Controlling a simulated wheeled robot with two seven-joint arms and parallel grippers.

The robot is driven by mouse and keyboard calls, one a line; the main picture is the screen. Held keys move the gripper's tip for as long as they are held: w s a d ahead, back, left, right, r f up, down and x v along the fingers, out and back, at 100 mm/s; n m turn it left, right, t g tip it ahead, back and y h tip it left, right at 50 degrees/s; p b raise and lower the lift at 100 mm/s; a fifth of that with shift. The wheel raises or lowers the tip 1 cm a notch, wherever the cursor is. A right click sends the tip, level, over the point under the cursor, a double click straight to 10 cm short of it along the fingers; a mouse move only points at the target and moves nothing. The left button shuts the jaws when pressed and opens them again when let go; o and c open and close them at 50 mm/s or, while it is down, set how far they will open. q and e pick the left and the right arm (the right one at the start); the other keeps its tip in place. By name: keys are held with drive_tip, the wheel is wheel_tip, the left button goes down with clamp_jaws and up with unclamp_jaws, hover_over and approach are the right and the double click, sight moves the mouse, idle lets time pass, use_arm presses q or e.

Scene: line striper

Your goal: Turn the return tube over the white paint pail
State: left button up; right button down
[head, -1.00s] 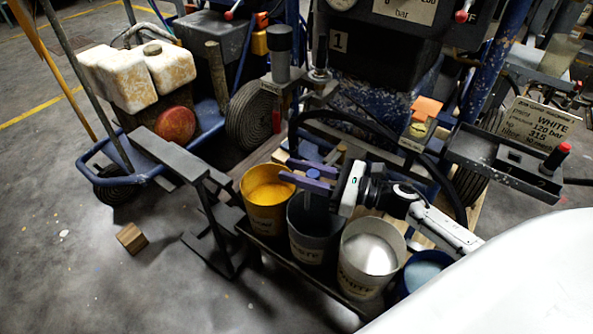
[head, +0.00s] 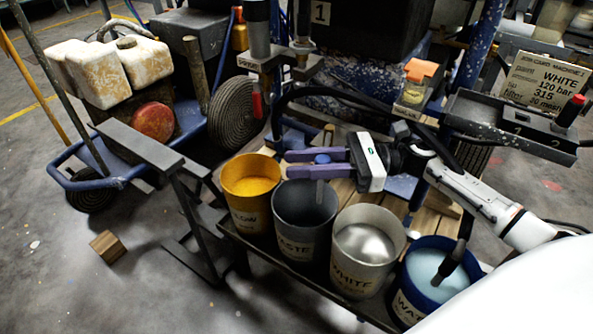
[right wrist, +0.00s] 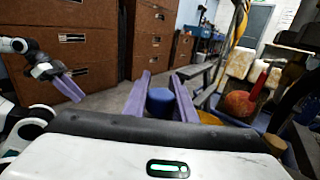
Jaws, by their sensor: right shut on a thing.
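The white paint pail (head: 345,270), labelled WHITE, stands in a row with pale paint inside. Left of it is the grey waste pail (head: 293,243). My right gripper (head: 313,163) reaches in from the right above the back of the waste pail. Its purple fingers are shut on a blue knob (head: 322,158). The knob also shows between the fingers in the right wrist view (right wrist: 160,101). A short grey tube (head: 319,191), seemingly the return tube, hangs below the fingers over the waste pail. My left gripper (right wrist: 70,86) shows only in the right wrist view, away from the pails; its opening is unclear.
A yellow pail (head: 247,208) stands at the row's left end. A blue water pail (head: 410,300) at the right holds a dark pipe (head: 452,265). A grey frame (head: 140,147) is at the left. A wooden block (head: 107,247) lies on open floor.

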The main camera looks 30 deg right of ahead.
drive_tip(key=shift+d, duration=0.1)
drive_tip(key=c, duration=1.5)
unclamp_jaws()
drive_tip(key=shift+o, duration=0.2)
drive_tip(key=shift+s, duration=0.1)
